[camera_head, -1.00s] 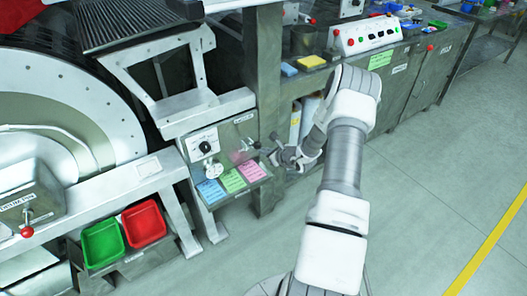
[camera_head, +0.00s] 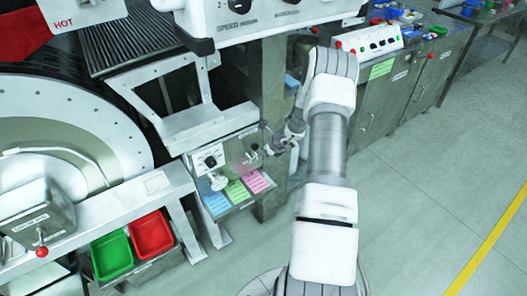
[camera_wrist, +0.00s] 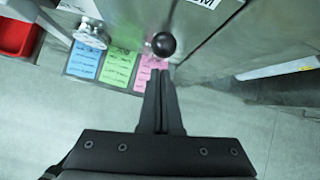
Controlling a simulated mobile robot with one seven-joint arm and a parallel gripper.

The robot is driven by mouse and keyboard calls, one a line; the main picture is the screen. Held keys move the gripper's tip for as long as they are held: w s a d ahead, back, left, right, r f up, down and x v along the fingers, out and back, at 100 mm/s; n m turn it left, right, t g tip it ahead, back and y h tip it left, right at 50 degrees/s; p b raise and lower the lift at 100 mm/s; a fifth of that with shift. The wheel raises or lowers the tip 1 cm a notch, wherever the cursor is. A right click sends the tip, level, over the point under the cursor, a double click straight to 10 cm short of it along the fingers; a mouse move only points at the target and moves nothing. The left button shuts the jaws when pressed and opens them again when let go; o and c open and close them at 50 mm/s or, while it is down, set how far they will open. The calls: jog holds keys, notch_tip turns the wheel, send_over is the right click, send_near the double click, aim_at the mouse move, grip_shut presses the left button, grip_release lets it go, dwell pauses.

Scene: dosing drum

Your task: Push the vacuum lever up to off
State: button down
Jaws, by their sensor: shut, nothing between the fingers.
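A lever with a round black knob (camera_wrist: 164,44) shows in the wrist view, directly beyond my fingertips. A partly cut-off white label ending in "M" is beside it. My gripper (camera_wrist: 160,72) is shut and empty, its fingertips just short of the knob in the picture; I cannot tell whether they touch it. In the head view my gripper (camera_head: 268,148) is at the right side of a small grey control panel (camera_head: 228,160), partly hidden by my wrist. The lever is too small there to read its position.
Blue, green and pink notes (camera_head: 237,191) lie on a ledge below the panel. Green (camera_head: 112,255) and red bins stand further left. A white SPEED box (camera_head: 270,18) overhangs above. Floor at right is clear.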

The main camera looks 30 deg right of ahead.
jog(key=shift+w+r+p, duration=0.3)
jog(key=shift+w+r, duration=0.3)
jog(key=shift+w, duration=0.15)
jog(key=shift+w+r, duration=0.2)
jog(key=shift+w, duration=0.05)
jog(key=s+f+v, duration=0.1)
jog(key=s+v, duration=0.1)
jog(key=v, duration=0.9)
jog(key=shift+d, duration=0.4)
jog(key=shift+s+f, duration=0.15)
